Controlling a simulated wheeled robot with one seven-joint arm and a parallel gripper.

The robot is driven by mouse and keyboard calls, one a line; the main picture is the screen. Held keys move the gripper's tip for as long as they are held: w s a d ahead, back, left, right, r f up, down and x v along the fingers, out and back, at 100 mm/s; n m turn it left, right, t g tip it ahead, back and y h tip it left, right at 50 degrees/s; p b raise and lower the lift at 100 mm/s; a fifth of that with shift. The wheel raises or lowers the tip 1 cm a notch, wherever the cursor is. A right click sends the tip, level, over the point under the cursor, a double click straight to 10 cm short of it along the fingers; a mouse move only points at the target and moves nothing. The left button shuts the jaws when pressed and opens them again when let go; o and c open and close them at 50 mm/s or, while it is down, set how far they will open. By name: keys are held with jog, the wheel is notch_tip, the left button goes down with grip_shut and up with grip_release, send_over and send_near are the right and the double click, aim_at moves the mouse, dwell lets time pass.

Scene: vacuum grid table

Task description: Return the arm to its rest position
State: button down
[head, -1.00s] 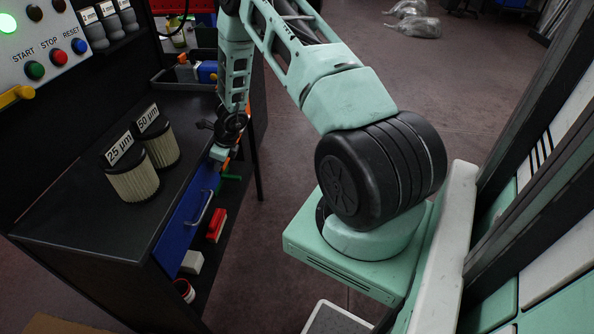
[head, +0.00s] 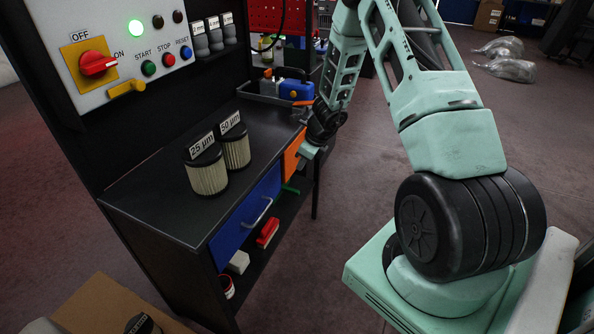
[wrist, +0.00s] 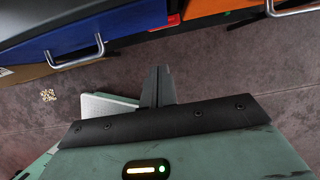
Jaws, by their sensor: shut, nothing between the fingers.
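My gripper (wrist: 158,72) shows in the wrist view as two dark fingers pressed together with nothing between them. It hangs in front of the table, with floor beyond its tips. The blue drawer (wrist: 55,35) is to its upper left and the orange drawer (wrist: 205,8) to its upper right. In the head view my mint-green arm bends down beside the table's right side; its wrist (head: 325,120) is close to the orange drawer (head: 294,153). The fingers are hard to make out there. Both drawers look shut.
Two filters, 25 µm (head: 207,175) and 50 µm (head: 236,150), stand on the black table (head: 165,205). A control panel (head: 125,45) with a red switch and lit green lamp stands behind. A cardboard box (head: 95,305) is at lower left.

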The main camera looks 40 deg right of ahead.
jog(key=shift+s+d+r, duration=0.1)
jog(key=shift+s+r, duration=0.15)
jog(key=shift+r, duration=0.4)
jog(key=s+a+r+n+g+y, duration=0.1)
jog(key=s+a+r+n, duration=0.1)
jog(key=a+r+n, duration=0.6)
jog(key=s+a+r+n+g+y, duration=0.15)
jog(key=a+n, duration=0.25)
jog(key=a, duration=0.7)
jog(key=s+a+r+n, duration=0.2)
jog(key=a+r+n, duration=0.35)
jog(key=a, duration=0.45)
jog(key=s+a+r+n+h, duration=0.1)
jog(key=s+a+r+n, duration=0.1)
jog(key=s+n, duration=0.5)
jog(key=s+a+r+n+g+h, duration=0.1)
jog(key=s+a+r+n, duration=0.1)
jog(key=s+n, duration=0.5)
jog(key=s+a+r+n+h, duration=0.1)
jog(key=s+a+r+n, duration=0.2)
jog(key=s+n, duration=0.4)
jog(key=s+a, duration=0.1)
jog(key=s, duration=0.1)
jog(key=shift+s+a+n+h, duration=0.3)
jog(key=shift+a+n+h, duration=0.05)
